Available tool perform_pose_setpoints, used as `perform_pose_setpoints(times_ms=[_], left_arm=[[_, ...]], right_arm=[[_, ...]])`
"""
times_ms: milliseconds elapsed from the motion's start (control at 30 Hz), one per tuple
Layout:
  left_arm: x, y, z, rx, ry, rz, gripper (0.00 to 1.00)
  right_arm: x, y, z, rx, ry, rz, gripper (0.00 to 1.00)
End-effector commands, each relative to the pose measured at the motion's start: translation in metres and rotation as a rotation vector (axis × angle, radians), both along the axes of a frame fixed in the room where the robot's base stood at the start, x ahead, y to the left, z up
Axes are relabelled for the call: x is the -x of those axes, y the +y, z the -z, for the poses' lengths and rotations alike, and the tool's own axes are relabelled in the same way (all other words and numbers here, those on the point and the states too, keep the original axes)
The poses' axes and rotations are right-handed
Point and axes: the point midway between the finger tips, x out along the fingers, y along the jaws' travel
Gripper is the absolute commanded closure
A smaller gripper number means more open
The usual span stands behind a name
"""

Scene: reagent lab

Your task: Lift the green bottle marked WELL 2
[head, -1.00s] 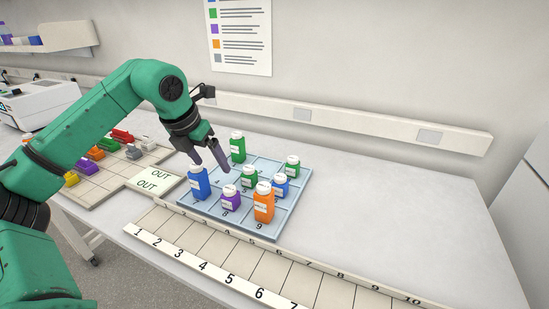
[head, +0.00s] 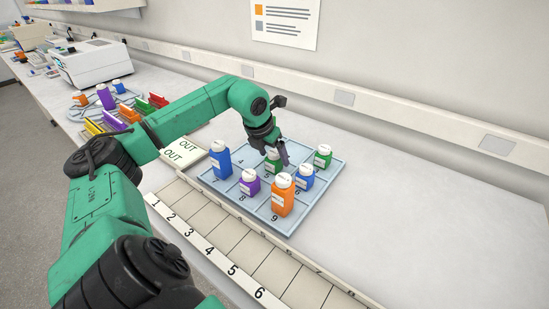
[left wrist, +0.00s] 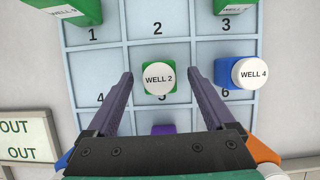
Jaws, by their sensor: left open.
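The green bottle marked WELL 2 (left wrist: 159,78) has a white cap and stands upright in cell 5 of the pale blue tray (left wrist: 158,28). In the head view this bottle (head: 271,167) is partly covered by my left gripper (head: 274,152). My left gripper is open and points down at it. In the left wrist view its two dark fingers (left wrist: 160,74) lie on either side of the cap, with gaps on both sides. How far down the fingers reach is hard to tell. My right gripper is not in view.
A blue bottle marked WELL 4 (left wrist: 243,73) stands close by in cell 6. Purple (head: 249,184), orange (head: 283,198), another blue (head: 220,162) and green (head: 322,157) bottles share the tray. An OUT board (head: 183,154) and numbered strip (head: 220,255) lie beside it. The bench at right is clear.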

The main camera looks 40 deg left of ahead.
Motion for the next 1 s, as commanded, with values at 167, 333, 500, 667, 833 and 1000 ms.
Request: perform_pose_setpoints(times_ms=[167, 333, 500, 667, 833, 1000], left_arm=[[-0.007, 0.001, 0.015, 0.001, -0.002, 0.000, 0.12], [-0.007, 0.001, 0.016, 0.000, -0.002, 0.000, 0.20], [-0.007, 0.001, 0.016, 0.000, -0.002, 0.000, 0.85], [-0.007, 0.001, 0.015, 0.000, -0.002, 0.000, 1.00], [-0.008, 0.001, 0.013, 0.000, -0.003, 0.000, 1.00], [-0.009, 0.001, -0.007, 0.000, -0.007, 0.000, 1.00]], right_arm=[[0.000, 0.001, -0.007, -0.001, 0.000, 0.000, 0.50], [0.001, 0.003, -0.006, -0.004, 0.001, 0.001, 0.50], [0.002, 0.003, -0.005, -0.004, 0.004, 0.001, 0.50], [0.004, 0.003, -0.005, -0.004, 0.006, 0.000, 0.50], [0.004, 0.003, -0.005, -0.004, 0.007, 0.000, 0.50], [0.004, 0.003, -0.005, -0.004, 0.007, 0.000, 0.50]])
